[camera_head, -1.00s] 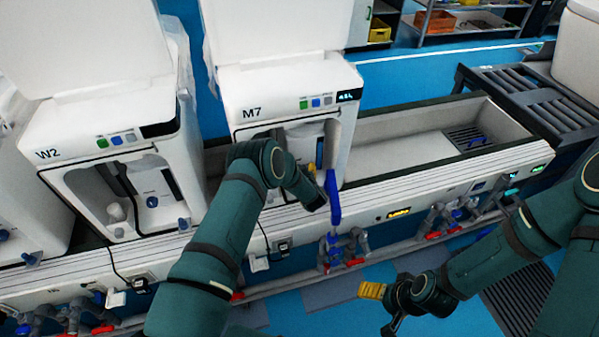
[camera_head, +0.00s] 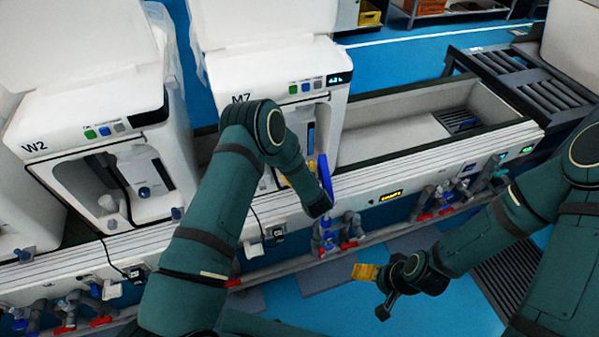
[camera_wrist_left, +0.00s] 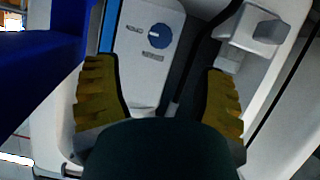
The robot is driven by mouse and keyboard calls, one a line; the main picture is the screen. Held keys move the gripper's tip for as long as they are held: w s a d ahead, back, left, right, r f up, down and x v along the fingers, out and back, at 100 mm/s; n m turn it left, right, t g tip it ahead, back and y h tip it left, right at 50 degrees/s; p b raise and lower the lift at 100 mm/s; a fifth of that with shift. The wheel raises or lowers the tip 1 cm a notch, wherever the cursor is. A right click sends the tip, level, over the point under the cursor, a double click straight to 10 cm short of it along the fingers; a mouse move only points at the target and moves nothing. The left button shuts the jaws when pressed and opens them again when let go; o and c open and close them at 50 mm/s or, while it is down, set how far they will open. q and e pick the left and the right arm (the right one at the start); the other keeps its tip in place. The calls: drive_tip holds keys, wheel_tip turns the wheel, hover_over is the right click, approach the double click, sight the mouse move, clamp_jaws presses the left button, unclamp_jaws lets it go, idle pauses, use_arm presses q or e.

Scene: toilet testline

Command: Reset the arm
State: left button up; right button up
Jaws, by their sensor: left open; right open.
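My left arm (camera_head: 205,235) comes in from the bottom left in the head view, its wrist in front of the white machine marked M7 (camera_head: 270,65). My left gripper is mostly hidden behind the wrist there. In the left wrist view, my left gripper (camera_wrist_left: 160,100) shows two yellow ridged fingers, wide apart with nothing between them. A blue bar (camera_wrist_left: 40,75) crosses close on the left of that view; it also shows beside the wrist in the head view (camera_head: 325,178). My right gripper (camera_head: 374,290) is over the floor at the lower right, open and empty, with one yellow finger plain to see.
White machine W2 (camera_head: 95,110) stands left of M7 on the long white line (camera_head: 400,185). An empty trough (camera_head: 390,146) lies right of M7. Pipes with blue and red valves (camera_head: 340,235) run along the front. Blue floor (camera_head: 440,315) around my right gripper is clear.

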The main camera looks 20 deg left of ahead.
use_arm(q)
drive_tip(key=shift+s+d+r, duration=0.25)
drive_tip(key=shift+s+d, duration=0.05)
drive_tip(key=shift+s, duration=0.2)
